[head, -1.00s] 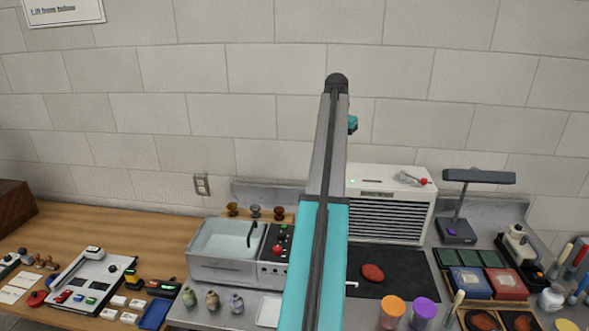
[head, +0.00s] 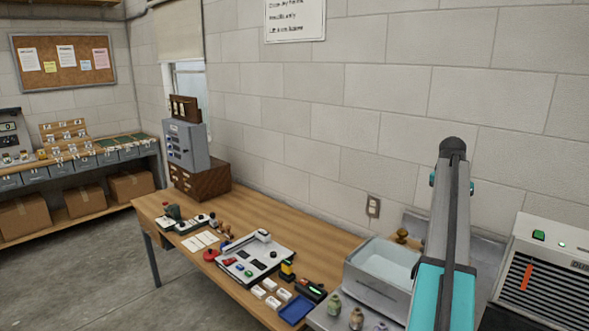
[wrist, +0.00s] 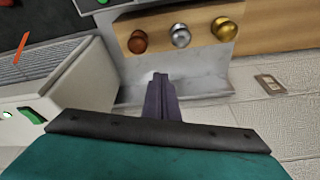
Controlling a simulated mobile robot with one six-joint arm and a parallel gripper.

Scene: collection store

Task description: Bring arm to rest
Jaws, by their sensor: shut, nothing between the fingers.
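My arm, grey and teal, rises at the right of the head view. My gripper shows in the wrist view (wrist: 162,97) as dark fingers pressed together, empty. In the head view the gripper itself is hidden behind the arm.
A grey sink basin (head: 385,272) stands left of the arm, a white slatted unit (head: 550,275) right of it. A wooden bench (head: 290,225) bears a white tray (head: 256,258) and small items. A wall outlet (head: 373,206) is behind. Floor is clear at left.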

